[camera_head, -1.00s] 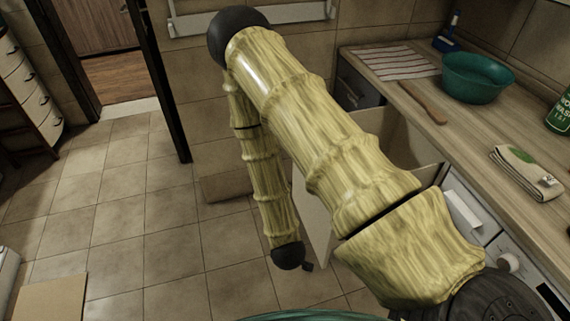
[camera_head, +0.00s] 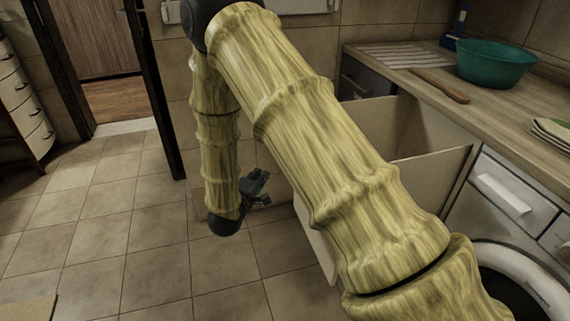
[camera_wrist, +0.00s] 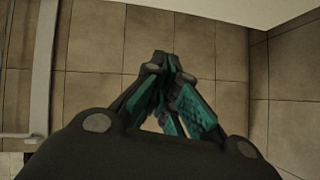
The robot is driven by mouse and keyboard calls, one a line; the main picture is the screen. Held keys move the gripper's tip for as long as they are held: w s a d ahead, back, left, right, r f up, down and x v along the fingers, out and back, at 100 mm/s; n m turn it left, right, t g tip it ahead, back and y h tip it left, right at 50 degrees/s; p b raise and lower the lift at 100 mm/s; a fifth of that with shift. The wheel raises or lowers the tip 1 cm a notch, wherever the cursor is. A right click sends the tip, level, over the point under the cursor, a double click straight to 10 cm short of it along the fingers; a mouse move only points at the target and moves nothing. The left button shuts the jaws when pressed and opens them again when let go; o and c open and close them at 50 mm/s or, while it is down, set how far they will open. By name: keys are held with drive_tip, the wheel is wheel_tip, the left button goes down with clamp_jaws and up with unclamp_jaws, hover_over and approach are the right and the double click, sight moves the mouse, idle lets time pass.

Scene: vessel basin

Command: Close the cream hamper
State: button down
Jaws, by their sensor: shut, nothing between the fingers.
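The cream hamper (camera_head: 438,168) stands pulled out from under the counter in the head view, its front panel (camera_head: 316,240) out over the floor. My arm hides much of its middle. My gripper (camera_head: 262,180) is low, to the left of the front panel, with a visible gap between them in the picture. In the wrist view my gripper (camera_wrist: 170,62) is shut and empty, its dark and teal fingers together above floor tiles. A pale surface (camera_wrist: 225,9) crosses the top of the wrist view; I cannot tell for certain whether it is the hamper.
The wooden counter (camera_head: 510,110) runs along the right, with a teal basin (camera_head: 496,64), a wooden utensil (camera_head: 440,86) and a striped cloth (camera_head: 400,57). A white round-door appliance (camera_head: 520,275) is below.

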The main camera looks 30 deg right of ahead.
drive_tip(key=w+d+r+h+b, duration=0.1)
drive_tip(key=w+d+b, duration=0.2)
drive_tip(key=d, duration=0.3)
drive_tip(key=w+d+r+h+b, duration=0.1)
drive_tip(key=w+d+b, duration=0.2)
drive_tip(key=d, duration=0.4)
drive_tip(key=shift+r+g+h+b, duration=0.35)
drive_tip(key=shift+g+h+b, duration=0.05)
drive_tip(key=shift+b, duration=0.05)
idle(0.3)
